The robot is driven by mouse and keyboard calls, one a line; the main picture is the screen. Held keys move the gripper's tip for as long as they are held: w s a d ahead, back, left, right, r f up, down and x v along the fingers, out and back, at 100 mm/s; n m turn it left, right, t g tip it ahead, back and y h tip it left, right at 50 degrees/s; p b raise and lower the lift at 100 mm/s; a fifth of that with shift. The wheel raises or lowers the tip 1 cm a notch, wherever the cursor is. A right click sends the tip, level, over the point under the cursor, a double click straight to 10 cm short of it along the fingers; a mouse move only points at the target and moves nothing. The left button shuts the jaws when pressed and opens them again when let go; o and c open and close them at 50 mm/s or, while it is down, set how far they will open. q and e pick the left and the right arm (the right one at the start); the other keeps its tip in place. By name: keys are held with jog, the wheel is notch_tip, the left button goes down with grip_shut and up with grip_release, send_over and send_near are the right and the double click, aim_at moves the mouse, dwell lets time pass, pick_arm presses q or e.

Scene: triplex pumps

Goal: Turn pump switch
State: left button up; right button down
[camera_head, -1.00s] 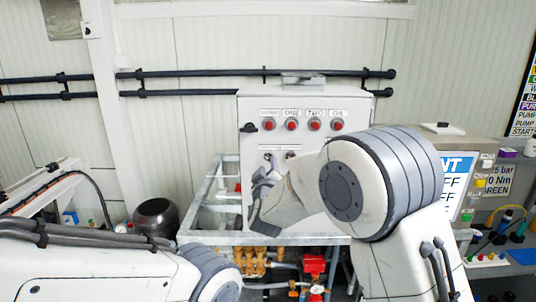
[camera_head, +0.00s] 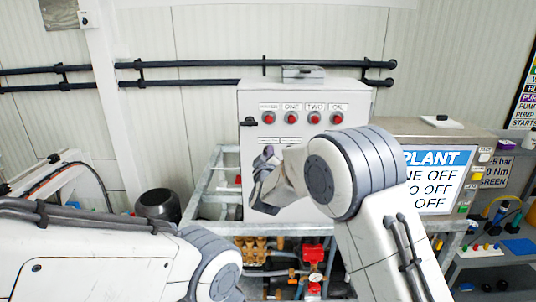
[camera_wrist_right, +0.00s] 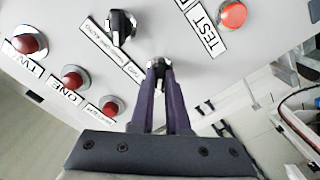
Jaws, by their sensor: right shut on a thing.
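A grey control cabinet (camera_head: 350,100) stands ahead, with a row of red lamps or buttons and labels reading ONE, TWO and OIL. My right gripper (camera_head: 268,155) is at its front face, below the row. In the right wrist view, the gripper (camera_wrist_right: 160,72) is shut on a small black switch knob (camera_wrist_right: 160,65), whose body is mostly hidden between the fingertips. A second black switch (camera_wrist_right: 121,27) sits beside it, apart from the fingers. My left arm crosses the lower left of the head view; its gripper is out of frame.
A red button (camera_wrist_right: 233,14) near a TEST label is close to the gripper. A PLANT sign (camera_head: 437,180) stands to the right. Metal framing, brass fittings (camera_head: 252,250) and a red valve (camera_head: 313,252) lie below the cabinet. A dark round vessel (camera_head: 158,205) is at left.

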jog(key=shift+d+m+b, duration=0.15)
jog(key=shift+m+b, duration=3.95)
jog(key=shift+m, duration=0.35)
jog(key=shift+d+m+b, duration=0.15)
jog(key=shift+m+b, duration=3.95)
jog(key=shift+m, duration=0.35)
jog(key=c, duration=0.9)
grip_release()
